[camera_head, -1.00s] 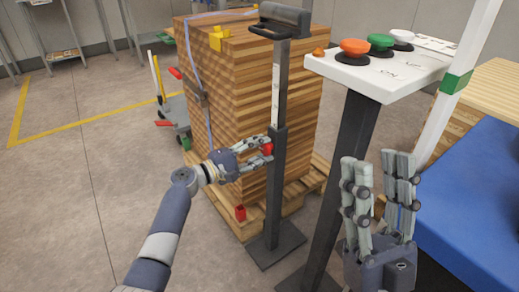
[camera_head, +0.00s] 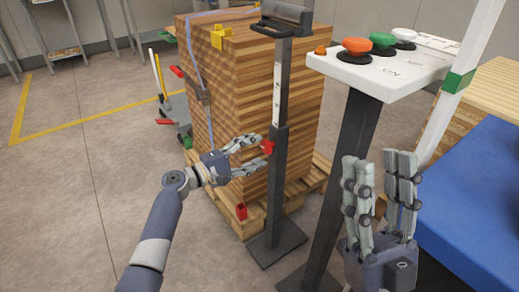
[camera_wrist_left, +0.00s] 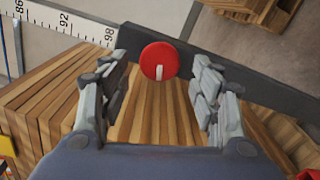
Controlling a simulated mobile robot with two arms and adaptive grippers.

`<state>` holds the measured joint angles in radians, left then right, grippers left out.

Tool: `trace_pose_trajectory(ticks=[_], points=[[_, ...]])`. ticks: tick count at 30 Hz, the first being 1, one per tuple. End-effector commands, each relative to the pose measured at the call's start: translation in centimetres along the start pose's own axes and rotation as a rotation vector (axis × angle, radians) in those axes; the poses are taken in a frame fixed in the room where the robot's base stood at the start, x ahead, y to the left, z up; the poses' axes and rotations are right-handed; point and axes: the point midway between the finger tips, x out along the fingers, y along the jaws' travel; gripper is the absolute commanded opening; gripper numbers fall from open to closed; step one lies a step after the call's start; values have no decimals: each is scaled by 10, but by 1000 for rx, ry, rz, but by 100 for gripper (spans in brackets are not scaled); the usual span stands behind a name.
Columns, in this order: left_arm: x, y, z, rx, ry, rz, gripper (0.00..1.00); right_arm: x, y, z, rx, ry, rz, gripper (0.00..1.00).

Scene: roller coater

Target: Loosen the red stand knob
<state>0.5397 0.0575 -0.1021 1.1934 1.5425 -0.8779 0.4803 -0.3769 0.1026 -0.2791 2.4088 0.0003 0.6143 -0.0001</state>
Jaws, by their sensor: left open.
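The red stand knob (camera_head: 268,146) is on the dark upright post of the stand (camera_head: 280,165). In the left wrist view the knob (camera_wrist_left: 159,61) is a round red disc with a pale mark at its lower middle. My left gripper (camera_head: 257,152) is open, its fingers pointing at the post. In the left wrist view the two finger sets (camera_wrist_left: 160,80) stand left and right of the knob, with gaps on both sides. My right gripper (camera_head: 382,160) is at the lower right, fingers up and apart, empty.
A stack of wooden boards (camera_head: 235,100) on a pallet stands behind the post. A control panel (camera_head: 385,75) with orange, green and white buttons is to the right. A blue surface (camera_head: 470,200) lies at the far right. Open floor is at the left.

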Motion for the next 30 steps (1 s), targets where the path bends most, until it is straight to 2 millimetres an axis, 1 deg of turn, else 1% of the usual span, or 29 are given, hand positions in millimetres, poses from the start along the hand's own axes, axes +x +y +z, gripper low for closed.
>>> trace_pose_trajectory(ticks=[1, 6, 9, 12, 15, 18, 30], points=[[-12, -1, -2, 1, 4, -1, 58, 0, 0, 0, 0, 0, 0, 40], [-48, -1, -1, 2, 3, -1, 58, 0, 0, 0, 0, 1, 0, 40], [-67, -1, -1, 1, 2, -2, 58, 0, 0, 0, 0, 1, 0, 40], [-81, -1, -1, 0, 3, -1, 58, 0, 0, 0, 0, 1, 0, 40], [-89, -1, 0, 0, 1, -1, 58, 0, 0, 0, 0, 1, 0, 40], [-93, 0, 0, 0, 1, -1, 58, 0, 0, 0, 0, 1, 0, 40], [-93, 0, 0, 0, 1, 0, 58, 0, 0, 0, 0, 2, 0, 40]])
